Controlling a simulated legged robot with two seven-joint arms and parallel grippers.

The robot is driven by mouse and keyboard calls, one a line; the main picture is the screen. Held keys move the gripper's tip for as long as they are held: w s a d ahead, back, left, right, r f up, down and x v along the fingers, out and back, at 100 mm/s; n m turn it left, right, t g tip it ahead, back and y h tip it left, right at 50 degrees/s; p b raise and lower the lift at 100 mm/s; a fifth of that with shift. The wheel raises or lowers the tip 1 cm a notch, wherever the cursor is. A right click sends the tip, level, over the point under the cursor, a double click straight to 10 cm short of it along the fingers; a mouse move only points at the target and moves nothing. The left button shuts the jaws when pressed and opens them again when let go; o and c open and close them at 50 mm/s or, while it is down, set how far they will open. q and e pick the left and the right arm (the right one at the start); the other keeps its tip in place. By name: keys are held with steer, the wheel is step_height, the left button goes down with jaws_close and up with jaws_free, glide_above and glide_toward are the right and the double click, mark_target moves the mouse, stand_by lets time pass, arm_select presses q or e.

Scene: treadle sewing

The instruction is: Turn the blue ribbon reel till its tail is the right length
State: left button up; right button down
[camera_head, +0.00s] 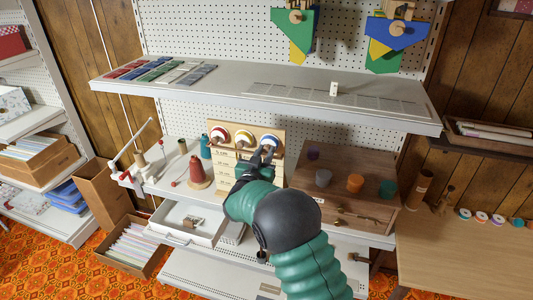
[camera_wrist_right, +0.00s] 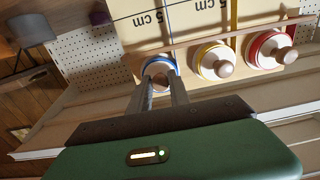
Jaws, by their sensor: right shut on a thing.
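The blue ribbon reel (camera_head: 270,140) is the right one of three reels on a wooden board (camera_head: 216,160) in the head view. In the wrist view, which is turned over, the blue reel (camera_wrist_right: 158,62) shows its blue rim around my fingers. My right gripper (camera_head: 264,154) is shut on its round knob, one finger on each side (camera_wrist_right: 160,84). A thin bluish line, probably the tail (camera_wrist_right: 168,25), runs along the board beside "5 cm" markings; its end is out of the wrist view and hidden by my arm in the head view. My left gripper is not in view.
A yellow reel (camera_head: 244,137) and a red reel (camera_head: 219,134) sit beside the blue one. A red thread cone (camera_head: 197,173) stands left of the board. A brown wooden box (camera_head: 330,205) with coloured spools is close on the right. A shelf (camera_head: 270,92) overhangs above.

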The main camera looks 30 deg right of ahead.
steer(key=shift+a, duration=0.1)
steer(key=m+b, duration=0.3)
steer(key=b, duration=0.1)
steer(key=m+b, duration=0.2)
steer(key=shift+f+m+b, duration=0.3)
steer(key=shift+b, duration=0.1)
steer(key=shift+r, duration=0.15)
steer(key=c, duration=1.3)
jaws_free()
steer(key=shift+c, duration=0.2)
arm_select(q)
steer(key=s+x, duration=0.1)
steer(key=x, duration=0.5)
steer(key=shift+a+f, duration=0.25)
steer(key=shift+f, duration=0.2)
arm_select(e)
steer(key=shift+o, duration=0.5)
